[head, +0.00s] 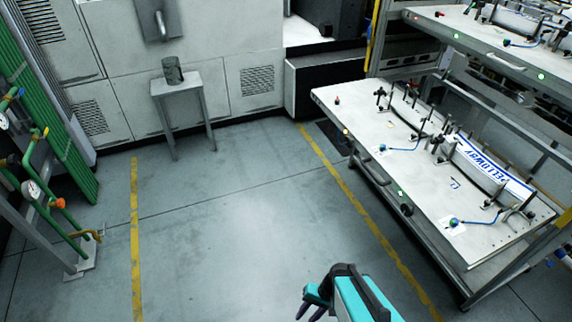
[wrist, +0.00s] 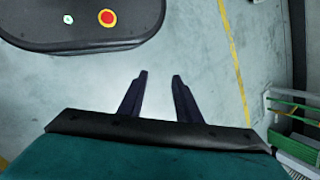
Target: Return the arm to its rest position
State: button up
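My gripper (wrist: 160,76) shows in the wrist view with its two dark fingers apart and nothing between them. It points down over bare grey floor. In the head view my gripper (head: 309,311) is at the bottom edge, right of the middle, beside my teal arm, partly cut off by the frame. It is clear of the workbench on the right. In the wrist view a dark rounded body with a red button and a green light fills the top left; it looks like my own base.
A small stand (head: 180,88) with a grey container (head: 173,70) is at the back. Pipes and gauges (head: 32,190) are at the left. The floor (head: 240,220) between yellow lines is clear.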

jog(key=s+d+n+g+h, duration=0.2)
jog(key=s+d, duration=0.4)
jog(key=d, duration=0.3)
jog(key=g+h, duration=0.1)
jog(key=h, duration=0.1)
jog(key=shift+s+d+r+n+h, duration=0.15)
jog(key=shift+s+d+n+h, duration=0.15)
jog(key=shift+s, duration=0.1)
jog(key=shift+d, duration=0.1)
dwell(1.8)
